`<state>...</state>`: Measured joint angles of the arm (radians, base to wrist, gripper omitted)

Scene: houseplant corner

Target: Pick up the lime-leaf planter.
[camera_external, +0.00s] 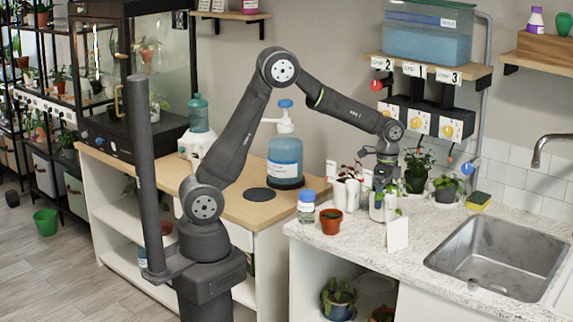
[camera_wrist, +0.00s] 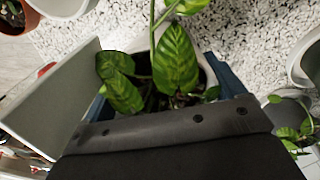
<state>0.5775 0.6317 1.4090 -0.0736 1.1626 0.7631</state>
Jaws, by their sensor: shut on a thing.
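The lime-leaf planter is a pale pot (camera_external: 377,212) with green leaves, on or just above the speckled counter. In the wrist view its broad lime-and-dark-green leaves (camera_wrist: 176,58) fill the middle, with part of the pale rim (camera_wrist: 207,74) showing. My gripper (camera_external: 385,182) points down over it. In the wrist view my gripper (camera_wrist: 162,92) has its bluish fingers on opposite sides of the pot, shut on it. The gripper body hides the near part of the pot. I cannot tell whether its base touches the counter.
A white card (camera_external: 397,234) stands close in front of the planter. A terracotta pot (camera_external: 331,221), a white pot (camera_external: 347,192) and a blue-lidded jar (camera_external: 306,207) stand to the left.

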